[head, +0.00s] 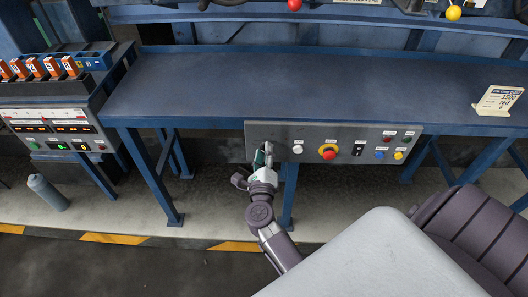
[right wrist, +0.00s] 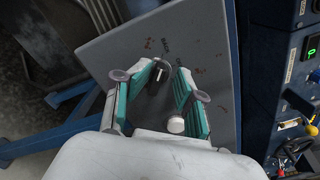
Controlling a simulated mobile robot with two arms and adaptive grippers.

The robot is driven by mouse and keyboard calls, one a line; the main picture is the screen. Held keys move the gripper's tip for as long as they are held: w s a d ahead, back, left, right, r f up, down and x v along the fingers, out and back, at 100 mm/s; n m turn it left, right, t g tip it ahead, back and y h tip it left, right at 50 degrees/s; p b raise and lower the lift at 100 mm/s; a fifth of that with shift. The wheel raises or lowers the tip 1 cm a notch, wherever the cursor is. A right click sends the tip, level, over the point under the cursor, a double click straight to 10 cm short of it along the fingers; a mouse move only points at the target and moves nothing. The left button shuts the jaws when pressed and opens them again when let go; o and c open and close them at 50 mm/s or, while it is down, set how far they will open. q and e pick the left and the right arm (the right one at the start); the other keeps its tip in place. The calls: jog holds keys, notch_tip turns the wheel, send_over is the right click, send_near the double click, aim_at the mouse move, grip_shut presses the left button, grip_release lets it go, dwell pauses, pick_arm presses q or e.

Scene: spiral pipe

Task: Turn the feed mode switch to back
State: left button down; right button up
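In the right wrist view, a black rotary switch with a white mark (right wrist: 160,72) sits on the grey panel face (right wrist: 120,48). My right gripper (right wrist: 166,70) has its two teal-padded fingers apart, with the switch between the tips; I cannot tell whether they touch it. In the head view my right gripper (head: 264,152) is at the panel's left end and hides that switch. My left gripper is not in view.
Right of my gripper, the panel holds a white button (head: 297,149), a red emergency stop on yellow (head: 328,152), a black switch (head: 358,150) and several coloured buttons. A blue table (head: 290,85) extends above. A grey cylinder (head: 48,192) stands on the floor at left.

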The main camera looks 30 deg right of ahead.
jog(key=v, duration=0.7)
jog(key=shift+f, duration=0.1)
jog(key=s+a+f+n+y, duration=0.1)
jog(key=a+f+n+y, duration=0.3)
jog(key=f+n, duration=0.45)
jog(key=s+a+f+n+y, duration=0.1)
jog(key=a+f+n+y, duration=0.35)
jog(key=f+n, duration=0.35)
jog(key=s+a+f+n+g+y, duration=0.1)
jog(key=s+f+n+g+y, duration=0.2)
jog(key=s+f, duration=0.4)
jog(key=s+a+f+n+g, duration=0.2)
jog(key=s+f+n, duration=0.3)
jog(key=f, duration=0.4)
jog(key=s+d+f+n+g, duration=0.2)
jog(key=s+f+n+g, duration=0.1)
jog(key=s, duration=0.5)
jog(key=s+d+f+n+g, duration=0.2)
jog(key=s+d+f+n, duration=0.1)
jog(key=s, duration=0.5)
jog(key=s+d+f+n+g, duration=0.2)
jog(key=s+f+n+g, duration=0.1)
jog(key=s+f+n, duration=0.2)
jog(key=s+f+h, duration=0.1)
jog(key=s+f, duration=0.1)
jog(key=s, duration=0.1)
jog(key=shift+s+d+g, duration=0.25)
jog(key=shift+d+g, duration=0.05)
